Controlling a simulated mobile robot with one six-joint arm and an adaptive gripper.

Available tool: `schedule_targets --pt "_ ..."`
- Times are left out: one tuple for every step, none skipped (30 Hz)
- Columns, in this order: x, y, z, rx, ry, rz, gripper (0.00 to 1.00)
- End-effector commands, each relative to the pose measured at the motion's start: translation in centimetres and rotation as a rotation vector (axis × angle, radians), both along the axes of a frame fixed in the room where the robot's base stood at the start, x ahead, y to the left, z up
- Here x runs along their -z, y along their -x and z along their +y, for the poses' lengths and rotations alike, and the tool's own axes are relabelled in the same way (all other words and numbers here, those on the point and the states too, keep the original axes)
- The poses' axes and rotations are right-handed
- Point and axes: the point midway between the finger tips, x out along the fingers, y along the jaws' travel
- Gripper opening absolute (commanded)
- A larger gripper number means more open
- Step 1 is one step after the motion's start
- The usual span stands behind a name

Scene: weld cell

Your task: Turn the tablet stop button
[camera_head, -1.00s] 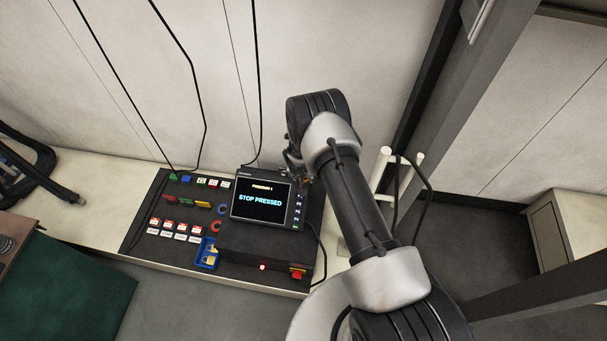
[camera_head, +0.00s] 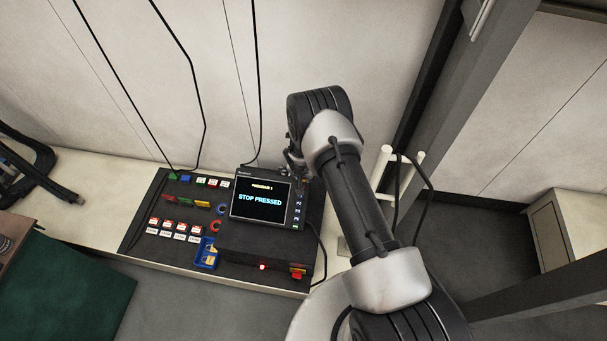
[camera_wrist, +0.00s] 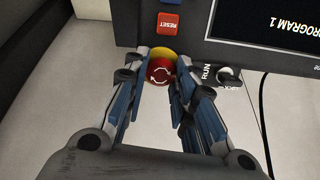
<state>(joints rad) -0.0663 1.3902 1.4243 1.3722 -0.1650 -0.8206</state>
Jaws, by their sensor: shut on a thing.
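The tablet (camera_head: 262,198) stands on the dark panel, and its screen reads "STOP PRESSED" under "PROGRAM 1". In the wrist view the tablet's dark edge (camera_wrist: 262,62) runs across the top. The stop button (camera_wrist: 161,71) is a red knob with white turn arrows on a yellow base. My gripper (camera_wrist: 162,78) is shut on the stop button, with one finger on each side of it. In the head view my gripper (camera_head: 297,165) is at the tablet's upper right corner, where my arm partly covers it and the button is hidden.
A red RESET button (camera_wrist: 168,24) sits just beyond the stop button. A dark RUN knob (camera_wrist: 229,76) is close to the right finger. The panel (camera_head: 150,208) carries several coloured buttons and labels. A white post (camera_head: 384,165) with a cable stands right of my arm.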

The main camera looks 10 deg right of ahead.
Motion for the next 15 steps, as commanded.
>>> schedule_targets --pt "0.14 -0.05 -0.07 0.028 -0.012 -0.006 0.01" --pt "0.17 -0.04 -0.08 0.047 -0.021 -0.01 0.01" --pt "0.18 -0.06 -0.09 0.075 -0.035 -0.017 0.01" --pt "0.17 -0.09 -0.09 0.095 -0.044 -0.021 0.01" --pt "0.18 -0.09 -0.1 0.116 -0.054 -0.025 0.01" --pt "0.24 -0.05 -0.11 0.143 -0.067 -0.03 0.01" --pt "0.27 -0.02 -0.12 0.164 -0.077 -0.033 0.01" --pt "0.26 -0.04 -0.12 0.184 -0.086 -0.038 0.01" --pt "0.25 -0.07 -0.13 0.21 -0.099 -0.043 0.01" --pt "0.27 -0.04 -0.13 0.23 -0.108 -0.047 0.01" --pt "0.3 0.0 -0.14 0.247 -0.117 -0.05 0.01" --pt "0.3 -0.02 -0.14 0.273 -0.128 -0.055 0.01" --pt "0.27 -0.04 -0.14 0.29 -0.137 -0.059 0.01" --pt "0.28 -0.02 -0.15 0.306 -0.144 -0.062 0.01" --pt "0.32 0.04 -0.15 0.328 -0.155 -0.065 0.01"
